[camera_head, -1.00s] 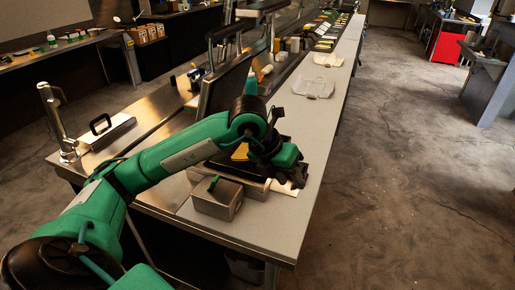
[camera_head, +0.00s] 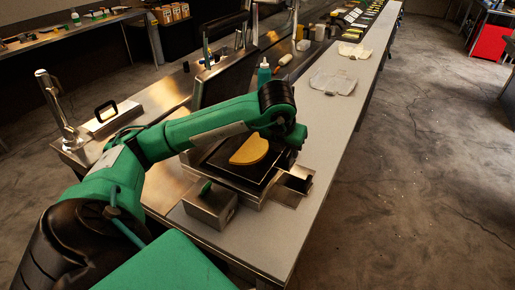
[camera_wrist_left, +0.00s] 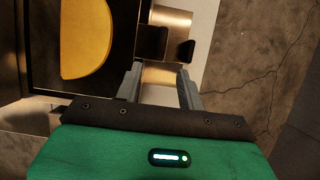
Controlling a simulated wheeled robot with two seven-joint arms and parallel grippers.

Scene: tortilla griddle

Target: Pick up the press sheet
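A pale translucent sheet (camera_head: 333,83) lies flat on the counter beyond the griddle, and a smaller pale sheet (camera_head: 354,51) lies farther back. I cannot tell for sure which is the press sheet. My left gripper (camera_wrist_left: 160,90) is open and empty in the left wrist view, its fingers apart above the metal tray's edge. In the head view my left wrist hides the fingertips, to the right of the yellow folded tortilla (camera_head: 249,150). The sheets are not in the left wrist view. My right gripper is not in view.
The tortilla lies on the dark griddle (camera_head: 235,176). A small metal tray (camera_head: 294,183) projects from its right side. The raised press lid (camera_head: 224,80) stands behind. The counter's right strip (camera_head: 330,125) is clear.

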